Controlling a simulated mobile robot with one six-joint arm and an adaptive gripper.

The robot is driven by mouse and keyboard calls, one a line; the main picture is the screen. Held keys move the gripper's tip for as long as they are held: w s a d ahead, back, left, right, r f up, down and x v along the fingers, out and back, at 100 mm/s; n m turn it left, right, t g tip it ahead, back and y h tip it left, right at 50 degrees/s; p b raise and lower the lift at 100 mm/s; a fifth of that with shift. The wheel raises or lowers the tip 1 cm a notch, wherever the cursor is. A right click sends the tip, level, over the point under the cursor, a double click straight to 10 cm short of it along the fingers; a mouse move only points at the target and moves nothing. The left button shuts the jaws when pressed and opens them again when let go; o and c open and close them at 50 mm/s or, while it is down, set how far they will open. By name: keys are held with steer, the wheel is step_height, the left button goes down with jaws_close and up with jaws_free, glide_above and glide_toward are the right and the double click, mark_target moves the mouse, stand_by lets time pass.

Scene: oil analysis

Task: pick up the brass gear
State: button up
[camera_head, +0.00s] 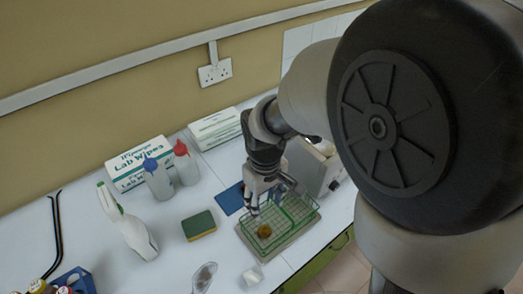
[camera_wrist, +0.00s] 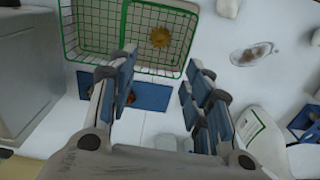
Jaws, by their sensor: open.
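The brass gear (camera_head: 264,231) lies in a green wire basket (camera_head: 296,231) with a divider. In the wrist view the gear (camera_wrist: 160,37) shows as a toothed golden disc in the right-hand compartment of the basket (camera_wrist: 184,62), close to the divider. My gripper (camera_head: 263,208) is over the basket in the head view. In the wrist view my gripper (camera_wrist: 160,70) has its fingers wide apart with nothing between them, and the gear shows beyond the fingertips. I cannot tell the exact height of the fingers above the gear.
A blue mat (camera_head: 230,198) lies beside the basket. A green and yellow sponge (camera_head: 199,225), a spray bottle (camera_head: 133,229), wash bottles (camera_head: 158,179) and a Lab Wipes box (camera_head: 137,164) stand to the left. A grey machine (camera_head: 313,166) stands behind the basket. A dish (camera_head: 204,276) lies in front.

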mark_target(264, 229)
step_height(264, 229, down, 15)
steer(key=b, duration=0.5)
steer(key=shift+r, duration=0.2)
steer(key=shift+c, duration=0.2)
steer(key=c, duration=0.9)
steer(key=shift+r, duration=0.1)
